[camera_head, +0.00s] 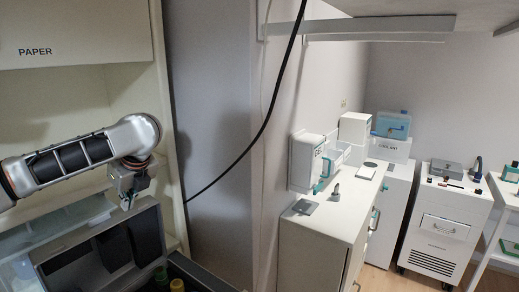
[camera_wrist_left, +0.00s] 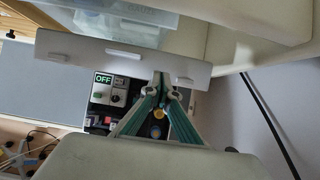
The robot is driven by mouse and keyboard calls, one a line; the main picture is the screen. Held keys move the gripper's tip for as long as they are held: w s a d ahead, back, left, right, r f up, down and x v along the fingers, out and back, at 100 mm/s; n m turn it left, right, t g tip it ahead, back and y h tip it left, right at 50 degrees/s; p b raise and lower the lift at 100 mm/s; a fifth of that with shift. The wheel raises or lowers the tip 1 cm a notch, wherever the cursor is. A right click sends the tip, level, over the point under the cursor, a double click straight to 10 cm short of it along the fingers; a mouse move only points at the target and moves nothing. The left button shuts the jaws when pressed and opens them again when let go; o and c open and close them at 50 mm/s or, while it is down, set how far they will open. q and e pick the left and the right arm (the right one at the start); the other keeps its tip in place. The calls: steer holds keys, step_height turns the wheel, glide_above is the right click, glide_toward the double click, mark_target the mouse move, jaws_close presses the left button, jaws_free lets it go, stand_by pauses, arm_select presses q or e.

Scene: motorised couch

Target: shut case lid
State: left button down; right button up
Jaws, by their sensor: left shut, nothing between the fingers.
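The case's grey lid (camera_head: 100,245) stands raised at the lower left of the head view, with recesses on its inner face. Part of the dark case body (camera_head: 205,278) shows below it, cut off by the frame's bottom edge. My left gripper (camera_head: 127,203) is shut and empty, pointing down at the lid's top edge. I cannot tell whether it touches the lid. In the left wrist view my left gripper (camera_wrist_left: 161,78) has its teal fingers together in front of a pale, edge-on panel (camera_wrist_left: 120,53), likely the lid's edge.
Coloured bottle tops (camera_head: 177,285) show in the case. A shelf unit marked PAPER (camera_head: 35,52) stands behind my arm. A black cable (camera_head: 265,120) hangs across the middle. White cabinets (camera_head: 325,222) stand at the right. The wrist view shows an OFF label (camera_wrist_left: 103,78) beyond the fingers.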

arm_select(q)
steer(key=shift+f, duration=0.15)
stand_by(0.5)
steer(key=shift+w+a+f, duration=0.15)
steer(key=shift+a+f, duration=0.05)
steer(key=shift+f, duration=0.1)
steer(key=shift+w+a+f, duration=0.2)
steer(key=shift+a+f, duration=0.1)
steer(key=shift+f, duration=0.25)
steer(key=shift+a+f, duration=0.1)
steer(key=shift+f, duration=0.1)
steer(key=shift+d, duration=0.2)
steer(key=shift+s+d, duration=0.2)
steer(key=shift+d, duration=0.1)
steer(key=shift+s+d, duration=0.2)
steer(key=shift+d, duration=0.05)
steer(key=shift+s+d, duration=0.2)
steer(key=shift+d, duration=0.1)
